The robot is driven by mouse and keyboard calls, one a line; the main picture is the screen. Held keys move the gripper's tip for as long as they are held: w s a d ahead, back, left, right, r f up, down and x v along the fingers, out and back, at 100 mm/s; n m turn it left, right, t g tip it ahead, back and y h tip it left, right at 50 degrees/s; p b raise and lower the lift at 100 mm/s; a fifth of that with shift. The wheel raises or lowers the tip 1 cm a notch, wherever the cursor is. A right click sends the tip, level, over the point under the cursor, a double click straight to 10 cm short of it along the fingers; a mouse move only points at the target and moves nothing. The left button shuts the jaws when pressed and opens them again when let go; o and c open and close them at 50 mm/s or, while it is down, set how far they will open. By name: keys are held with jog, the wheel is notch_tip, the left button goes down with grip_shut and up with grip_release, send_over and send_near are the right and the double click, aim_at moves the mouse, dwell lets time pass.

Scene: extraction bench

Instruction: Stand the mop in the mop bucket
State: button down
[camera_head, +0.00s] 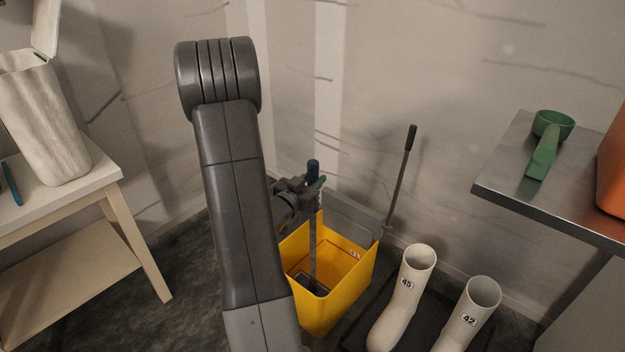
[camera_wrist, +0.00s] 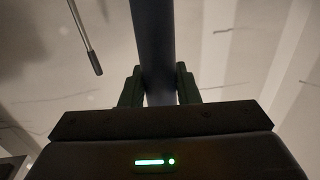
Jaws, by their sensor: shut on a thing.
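The yellow mop bucket (camera_head: 343,307) stands on the dark floor, with a grey wringer part (camera_head: 352,218) at its back. The mop's grey handle (camera_head: 312,250) stands nearly upright inside the bucket's opening, with a dark blue end at the top. The mop's lower end is inside the bucket; whether it touches the bottom I cannot tell. My gripper (camera_head: 314,190) is shut on the upper handle, above the bucket. In the wrist view the handle (camera_wrist: 153,45) runs between the two fingers of my gripper (camera_wrist: 158,86).
White boots (camera_head: 404,298) marked 45 and 42 stand on a dark tray right of the bucket. A thin dark-gripped handle (camera_head: 400,175) rises behind the bucket. A white side table (camera_head: 75,255) is left; a metal table (camera_head: 505,185) with a green scoop (camera_head: 546,150) is right.

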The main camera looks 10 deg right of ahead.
jog(key=shift+f, duration=0.2)
jog(key=c, duration=1)
grip_release()
jog(key=shift+f, duration=0.1)
jog(key=shift+c, duration=0.3)
jog(key=shift+c, duration=0.5)
jog(key=b+v, duration=0.1)
jog(key=v, duration=0.9)
